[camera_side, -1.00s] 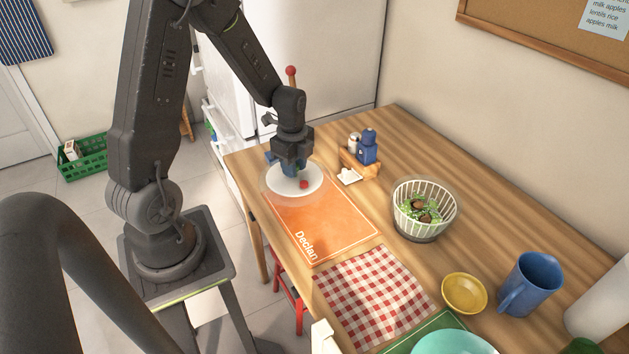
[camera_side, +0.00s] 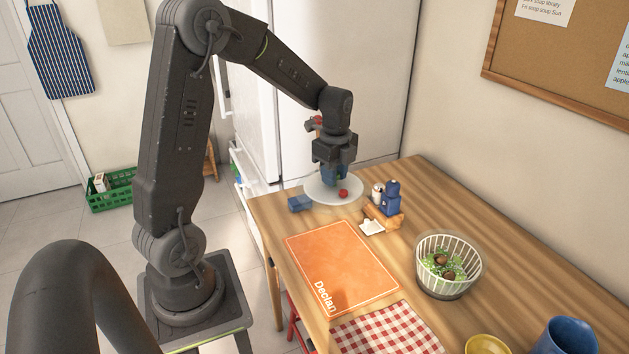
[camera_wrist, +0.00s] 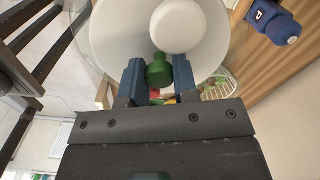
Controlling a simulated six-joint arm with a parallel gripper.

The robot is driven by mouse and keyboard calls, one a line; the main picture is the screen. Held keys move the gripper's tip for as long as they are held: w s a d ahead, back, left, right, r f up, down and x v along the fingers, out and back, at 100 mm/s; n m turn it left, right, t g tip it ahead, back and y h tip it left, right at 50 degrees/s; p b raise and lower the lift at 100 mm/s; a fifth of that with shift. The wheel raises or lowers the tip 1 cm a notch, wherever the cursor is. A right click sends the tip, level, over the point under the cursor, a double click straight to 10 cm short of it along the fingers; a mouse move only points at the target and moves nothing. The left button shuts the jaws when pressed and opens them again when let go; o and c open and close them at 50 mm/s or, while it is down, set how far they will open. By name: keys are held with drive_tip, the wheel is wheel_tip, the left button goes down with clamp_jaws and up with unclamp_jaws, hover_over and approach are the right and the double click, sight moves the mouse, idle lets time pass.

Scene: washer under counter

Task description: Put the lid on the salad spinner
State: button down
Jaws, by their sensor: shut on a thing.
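My gripper (camera_side: 335,180) is shut on the lid's green knob (camera_wrist: 158,72), which sits between the blue fingers in the wrist view. The lid appears raised above the far left corner of the table. The salad spinner (camera_side: 449,262) is a clear bowl with a white slatted basket, holding green leaves and brown pieces. It stands uncovered on the table, nearer and to the right of my gripper.
A blue block-like object (camera_side: 300,203) lies near the lid. A wooden caddy (camera_side: 386,216) with shakers and a blue bottle (camera_side: 391,198) stands between lid and spinner. The orange mat (camera_side: 340,267) is clear. A checked cloth (camera_side: 388,332), yellow bowl (camera_side: 487,345) and blue mug (camera_side: 567,338) are in front.

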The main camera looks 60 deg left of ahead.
drive_tip(key=shift+m, duration=0.4)
drive_tip(key=w+d, duration=0.1)
drive_tip(key=w, duration=0.1)
drive_tip(key=w+d, duration=0.1)
drive_tip(key=w, duration=0.2)
drive_tip(key=w+d, duration=0.2)
drive_tip(key=w, duration=0.1)
drive_tip(key=shift+r, duration=0.15)
drive_tip(key=w+d+f+m, duration=0.1)
drive_tip(key=w+d, duration=0.5)
drive_tip(key=d, duration=0.3)
drive_tip(key=w+d+m, duration=0.1)
drive_tip(key=w+d, duration=0.5)
drive_tip(key=d, duration=0.3)
wheel_tip(320, 180, down, 8)
drive_tip(key=shift+a+r, duration=0.15)
drive_tip(key=shift+a, duration=0.05)
drive_tip(key=shift+w+f, duration=0.1)
drive_tip(key=shift+f, duration=0.9)
idle(0.8)
unclamp_jaws()
idle(0.7)
drive_tip(key=shift+r, duration=0.1)
